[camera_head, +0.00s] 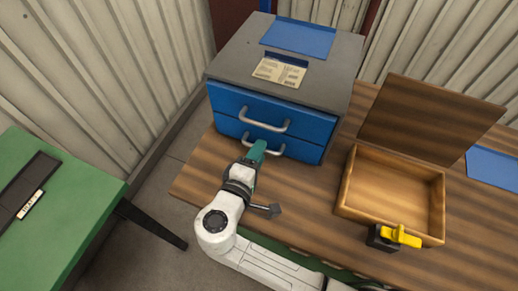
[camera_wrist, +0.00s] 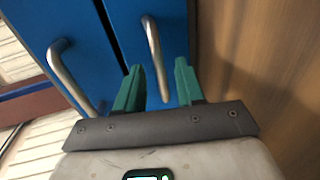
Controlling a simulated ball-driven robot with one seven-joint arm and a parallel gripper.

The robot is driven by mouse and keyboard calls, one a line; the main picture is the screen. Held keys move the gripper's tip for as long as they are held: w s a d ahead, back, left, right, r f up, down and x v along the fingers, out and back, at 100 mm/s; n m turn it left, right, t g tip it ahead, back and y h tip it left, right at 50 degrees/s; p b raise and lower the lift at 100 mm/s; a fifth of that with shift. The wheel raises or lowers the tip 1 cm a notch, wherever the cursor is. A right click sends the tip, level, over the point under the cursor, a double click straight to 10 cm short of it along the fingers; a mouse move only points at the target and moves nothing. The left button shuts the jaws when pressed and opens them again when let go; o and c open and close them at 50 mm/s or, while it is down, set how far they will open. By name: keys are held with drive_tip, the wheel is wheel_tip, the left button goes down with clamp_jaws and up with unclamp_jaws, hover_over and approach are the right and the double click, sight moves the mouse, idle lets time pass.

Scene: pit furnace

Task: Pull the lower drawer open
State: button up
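A grey cabinet (camera_head: 222,65) with two blue drawers stands on the wooden bench. The lower drawer (camera_head: 304,150) looks closed, its front flush with the upper drawer (camera_head: 312,124). The lower drawer's silver handle (camera_head: 272,150) is partly hidden by my gripper (camera_head: 258,149). In the wrist view the green fingers of my gripper (camera_wrist: 158,68) are apart. The lower handle (camera_wrist: 154,50) shows between them, with space on both sides; contact is not visible. The upper handle (camera_wrist: 70,78) lies left of the fingers there.
An open wooden box (camera_head: 345,190) with its lid raised stands right of the cabinet on the bench (camera_head: 200,180). A yellow and black object (camera_head: 398,237) sits at its front. A green table (camera_head: 75,185) is at left. Paper and a blue sheet lie on the cabinet.

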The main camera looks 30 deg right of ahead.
drive_tip(key=shift+w+d+f, duration=0.15)
drive_tip(key=shift+w+d, duration=0.2)
drive_tip(key=shift+d, duration=0.05)
clamp_jaws()
idle(0.5)
